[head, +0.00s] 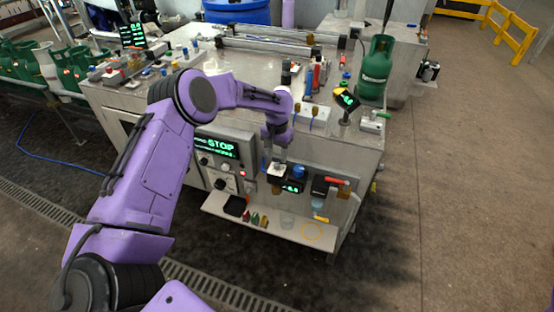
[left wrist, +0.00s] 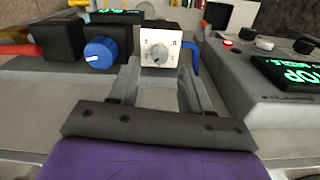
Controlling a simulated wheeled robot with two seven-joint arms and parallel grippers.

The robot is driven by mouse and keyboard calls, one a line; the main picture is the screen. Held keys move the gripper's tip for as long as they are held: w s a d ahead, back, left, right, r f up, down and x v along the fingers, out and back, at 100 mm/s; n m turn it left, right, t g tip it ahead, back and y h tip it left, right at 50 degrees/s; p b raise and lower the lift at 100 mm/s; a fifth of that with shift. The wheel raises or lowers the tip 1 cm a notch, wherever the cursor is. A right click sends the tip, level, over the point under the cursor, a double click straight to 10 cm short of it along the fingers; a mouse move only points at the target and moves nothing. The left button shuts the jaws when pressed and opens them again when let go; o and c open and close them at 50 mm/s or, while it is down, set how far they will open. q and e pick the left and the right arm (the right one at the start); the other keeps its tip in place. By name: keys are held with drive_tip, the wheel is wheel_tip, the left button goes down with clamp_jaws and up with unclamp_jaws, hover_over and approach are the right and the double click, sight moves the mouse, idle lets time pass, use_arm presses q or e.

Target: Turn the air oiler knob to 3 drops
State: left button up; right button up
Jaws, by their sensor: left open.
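A white square dial with a round silver knob (left wrist: 157,52), which looks like the air oiler's, stands straight ahead in the left wrist view. Marks ring the knob; their numbers are too small to read. In the head view the white unit (head: 276,170) is at the front of the bench, with an amber part below it. My left gripper (left wrist: 160,75) is open and empty, its fingers pointing towards the dial, one on each side. In the head view my left gripper (head: 277,151) is just above the unit, partly hidden by its wrist; contact cannot be told. My right gripper is out of view.
A blue knob (left wrist: 100,53) sits close left of the dial in the wrist view. A panel with a green STOP display (head: 216,147) is left of the unit in the head view. A shelf (head: 262,226) with small items juts out below. A green gas cylinder (head: 376,70) stands behind.

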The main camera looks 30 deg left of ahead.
sight(277, 164)
use_arm(q)
wheel_tip(277, 164, down, 4)
drive_tip(key=shift+f, duration=0.15)
clamp_jaws()
drive_tip(key=shift+m, duration=0.7)
unclamp_jaws()
wheel_tip(277, 164, up, 11)
drive_tip(key=b, duration=0.2)
drive_tip(key=shift+f, duration=0.2)
